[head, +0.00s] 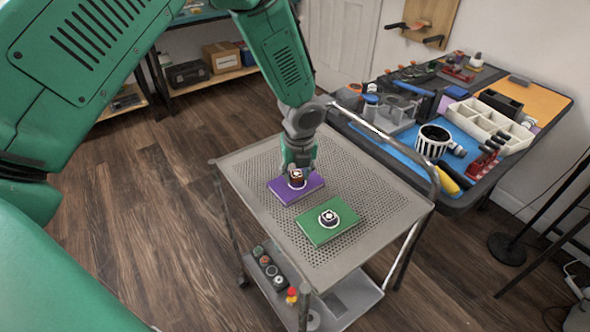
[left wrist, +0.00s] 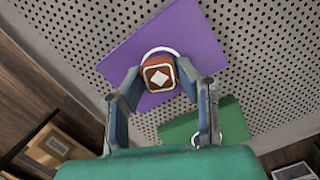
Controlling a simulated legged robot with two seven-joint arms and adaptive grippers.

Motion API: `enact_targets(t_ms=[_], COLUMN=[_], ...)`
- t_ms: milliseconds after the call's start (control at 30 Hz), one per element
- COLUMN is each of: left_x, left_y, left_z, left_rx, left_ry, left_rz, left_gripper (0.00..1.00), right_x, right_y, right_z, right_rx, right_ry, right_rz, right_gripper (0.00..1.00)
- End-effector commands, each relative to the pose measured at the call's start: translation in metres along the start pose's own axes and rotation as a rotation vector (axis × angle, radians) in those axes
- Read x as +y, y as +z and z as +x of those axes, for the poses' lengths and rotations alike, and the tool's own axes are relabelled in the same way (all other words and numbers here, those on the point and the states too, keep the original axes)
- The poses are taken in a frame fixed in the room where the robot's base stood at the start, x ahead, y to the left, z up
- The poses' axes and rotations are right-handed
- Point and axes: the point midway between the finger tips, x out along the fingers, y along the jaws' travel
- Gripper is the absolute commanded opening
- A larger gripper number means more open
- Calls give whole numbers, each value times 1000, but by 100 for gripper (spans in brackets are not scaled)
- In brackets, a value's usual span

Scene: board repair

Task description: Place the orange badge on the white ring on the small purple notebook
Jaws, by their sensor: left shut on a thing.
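The purple notebook also shows in the left wrist view (left wrist: 205,47). Part of the white ring (left wrist: 162,49) shows just beyond the badge; the rest is hidden. I cannot tell whether the badge touches the notebook. My right gripper is not in view.
A cart handle (head: 420,165) rises at the right. A workbench with tools and a white divided tray (head: 485,122) stands behind it.

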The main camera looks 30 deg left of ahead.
Motion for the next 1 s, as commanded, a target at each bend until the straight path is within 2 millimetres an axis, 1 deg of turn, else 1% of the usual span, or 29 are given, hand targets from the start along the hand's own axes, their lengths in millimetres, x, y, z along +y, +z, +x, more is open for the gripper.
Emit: enact_targets(t_ms=[567,1000], left_x=[0,0], left_y=[0,-1], left_z=[4,12], left_rx=[0,0], left_ry=[-1,0], left_rz=[0,0], left_gripper=[16,16], right_x=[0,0], right_y=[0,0], right_z=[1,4], right_rx=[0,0], right_ry=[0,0], right_rz=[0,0], right_gripper=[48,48])
